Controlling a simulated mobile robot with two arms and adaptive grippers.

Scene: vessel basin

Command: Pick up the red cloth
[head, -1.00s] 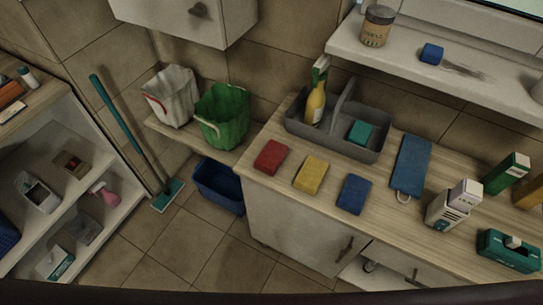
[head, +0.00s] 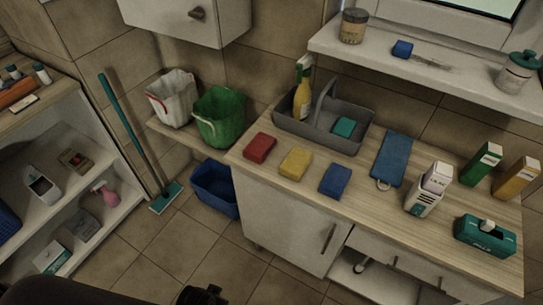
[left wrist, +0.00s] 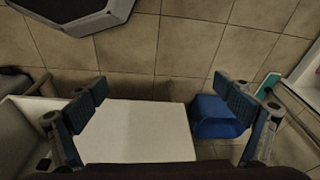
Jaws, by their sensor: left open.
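The red cloth (head: 260,148) is a folded pad lying flat at the left end of the wooden counter (head: 300,189) in the head view. A yellow cloth (head: 295,163) and a blue cloth (head: 335,181) lie in a row to its right, apart from it. My left gripper (left wrist: 158,100) is open and empty in the left wrist view, with its fingers wide apart above the floor area. The red cloth does not show in that view. A dark part of my arm shows at the bottom left of the head view. My right gripper is not in view.
A grey caddy (head: 350,142) with a yellow bottle (head: 302,98) stands behind the cloths. A green bucket (head: 219,118) and a white bucket (head: 172,98) sit left of the counter. A blue bin (head: 215,190) is below; a blue bin also shows in the wrist view (left wrist: 215,118).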

